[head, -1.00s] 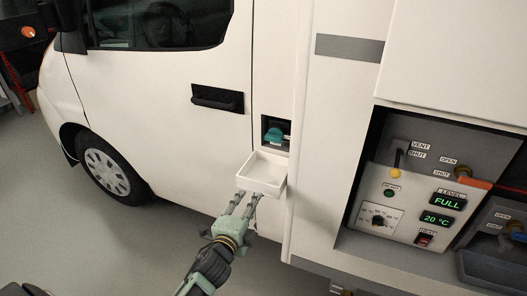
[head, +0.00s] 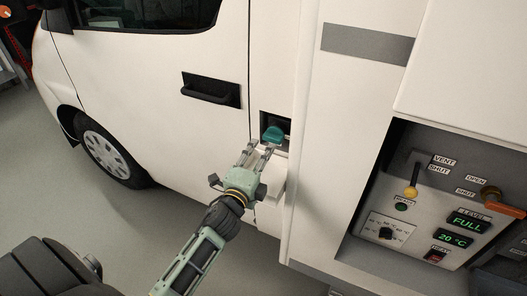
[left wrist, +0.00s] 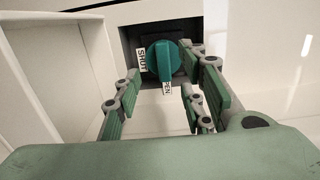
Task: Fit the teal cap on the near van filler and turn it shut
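The teal cap (head: 273,134) sits in the dark filler recess (head: 284,124) in the van's side. In the left wrist view the cap (left wrist: 164,62) has a raised grip bar standing about upright, its lower end near a partly hidden label reading "PEN"; a "SHUT" label (left wrist: 142,61) is left of it. My left gripper (head: 262,149) is just in front of the recess. Its fingers (left wrist: 163,84) are spread, with the cap in the gap between them and no clear contact. How far the cap is seated cannot be told. My right gripper is not in view.
The white open flap (head: 277,186) hangs below the recess, partly behind my left gripper; its tray-like inside (left wrist: 60,75) fills the left of the wrist view. A black door handle (head: 211,90) is left, and a service panel (head: 400,215) with knobs and displays is right.

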